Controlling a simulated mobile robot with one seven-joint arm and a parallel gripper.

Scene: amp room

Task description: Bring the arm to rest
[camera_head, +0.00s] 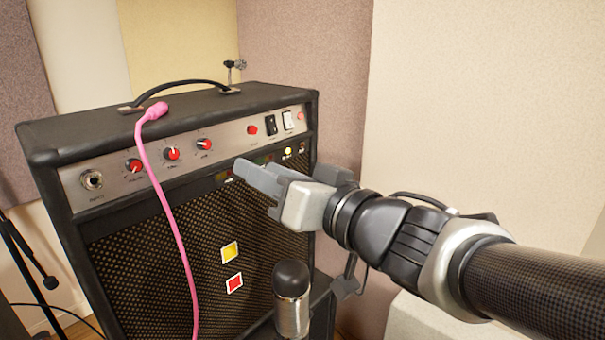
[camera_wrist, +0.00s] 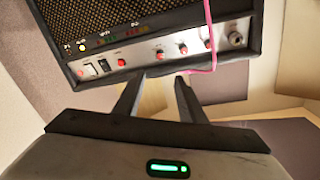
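My gripper (camera_head: 252,182) is held in front of the right part of a black guitar amp (camera_head: 150,270), near its control panel. My arm reaches in from the right edge in the head view. In the wrist view the two fingers of my gripper (camera_wrist: 160,80) stand apart with nothing between them, so it is open and empty. The amp (camera_wrist: 110,25) appears upside down beyond the fingertips there. I cannot tell the exact gap between the fingers and the panel.
A pink cable (camera_head: 165,200) hangs down the amp's front, its plug on the top front edge; it also shows in the wrist view (camera_wrist: 208,30). A microphone (camera_head: 291,300) stands below my gripper. Padded walls (camera_head: 470,90) are behind. A dark stand (camera_head: 25,255) is at left.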

